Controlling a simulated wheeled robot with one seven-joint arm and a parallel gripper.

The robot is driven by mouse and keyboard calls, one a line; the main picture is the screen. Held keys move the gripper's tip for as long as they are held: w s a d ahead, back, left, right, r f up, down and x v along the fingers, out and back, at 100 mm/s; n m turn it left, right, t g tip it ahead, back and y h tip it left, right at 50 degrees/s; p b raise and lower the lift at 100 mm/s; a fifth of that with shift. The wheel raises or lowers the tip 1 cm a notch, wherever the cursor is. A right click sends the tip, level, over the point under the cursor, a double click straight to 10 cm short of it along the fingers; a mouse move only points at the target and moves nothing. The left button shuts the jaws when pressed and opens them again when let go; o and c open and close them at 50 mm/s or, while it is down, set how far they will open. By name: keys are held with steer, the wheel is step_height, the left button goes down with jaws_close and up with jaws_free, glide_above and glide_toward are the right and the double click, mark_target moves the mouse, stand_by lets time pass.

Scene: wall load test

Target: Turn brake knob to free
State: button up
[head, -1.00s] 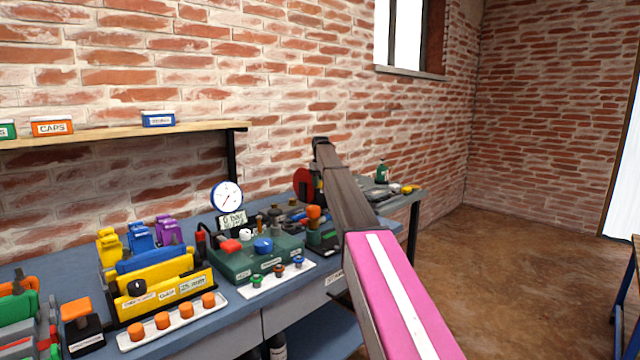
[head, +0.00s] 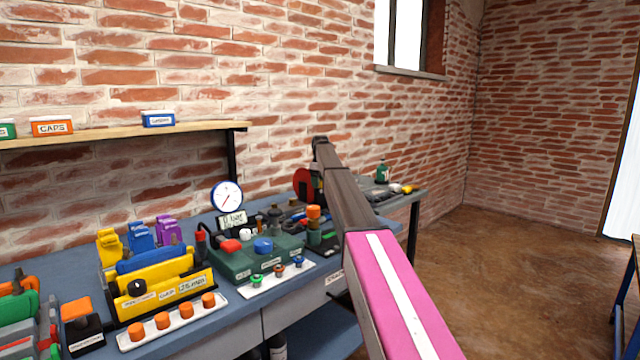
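I cannot read which part is labelled as the brake knob. A yellow device (head: 165,298) on the bench has a black knob (head: 137,287) on its front, beside small white labels. To its right, a green unit (head: 240,262) carries a red knob (head: 231,246), a white knob (head: 246,234) and a blue knob (head: 263,245). An orange-topped part (head: 314,212) stands further right, close to my arm. My arm, with a pink and white link, reaches from the lower right toward the wall.
A round white gauge (head: 227,196) stands behind the green unit. White trays hold orange caps (head: 163,320) and small coloured knobs (head: 278,270) along the front of the blue bench (head: 235,330). A shelf (head: 120,135) hangs above.

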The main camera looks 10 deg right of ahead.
stand_by(0.3)
step_height(320, 180, up, 11)
steer(key=shift+f, duration=0.15)
stand_by(0.4)
steer(key=shift+w+d, duration=0.1)
